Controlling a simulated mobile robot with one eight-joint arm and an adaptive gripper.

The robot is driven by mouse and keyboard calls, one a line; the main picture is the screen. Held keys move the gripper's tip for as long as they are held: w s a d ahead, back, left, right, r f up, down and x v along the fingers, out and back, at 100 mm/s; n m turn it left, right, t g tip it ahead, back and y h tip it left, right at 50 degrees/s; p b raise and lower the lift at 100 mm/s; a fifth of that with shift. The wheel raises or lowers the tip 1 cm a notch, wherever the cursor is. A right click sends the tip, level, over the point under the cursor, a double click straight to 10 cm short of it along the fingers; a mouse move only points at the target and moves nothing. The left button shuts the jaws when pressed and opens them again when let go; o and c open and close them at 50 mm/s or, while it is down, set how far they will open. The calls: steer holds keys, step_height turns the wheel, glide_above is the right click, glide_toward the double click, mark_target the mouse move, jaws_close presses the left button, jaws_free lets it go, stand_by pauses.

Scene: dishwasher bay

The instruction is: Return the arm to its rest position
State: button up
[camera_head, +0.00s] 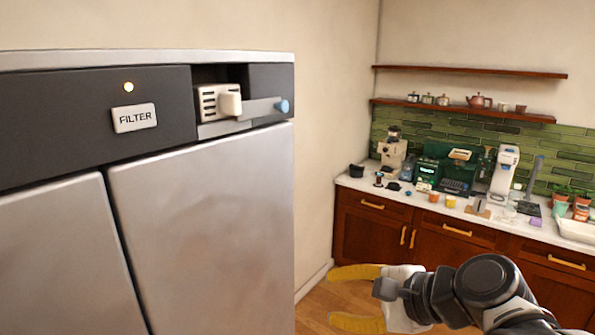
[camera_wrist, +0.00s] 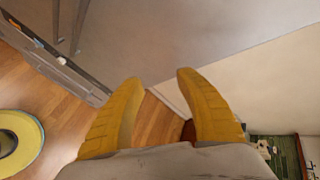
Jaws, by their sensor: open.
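My gripper (camera_head: 345,297) is at the lower middle of the head view, with its yellow fingers spread and nothing between them. My dark arm reaches in from the lower right corner behind it. In the wrist view my gripper (camera_wrist: 158,85) also shows two yellow fingers apart and empty, above wooden floor and a pale wall. The gripper appears to the right of the steel dishwasher (camera_head: 205,215) in the head view, touching nothing that I can see.
The dishwasher's dark panel has a FILTER label (camera_head: 134,117), a lit lamp (camera_head: 129,87) and a white filter cartridge (camera_head: 220,102) in an open slot. A counter (camera_head: 465,212) with coffee equipment stands at the right. A round yellow-rimmed object (camera_wrist: 18,142) is at the wrist view's left.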

steer(key=s+d+f+n+h+b, duration=0.2)
steer(key=d+f+n+b, duration=0.2)
steer(key=f, duration=0.6)
steer(key=s+d+f+n+h+b, duration=0.3)
steer(key=d+f+n+b, duration=0.1)
steer(key=f+b, duration=0.4)
steer(key=s+d+f+n+h+b, duration=0.3)
steer(key=f+n+b, duration=0.3)
steer(key=f, duration=0.6)
steer(key=shift+d+g+b, duration=0.4)
steer(key=shift+b, duration=0.15)
steer(key=shift+f, duration=0.1)
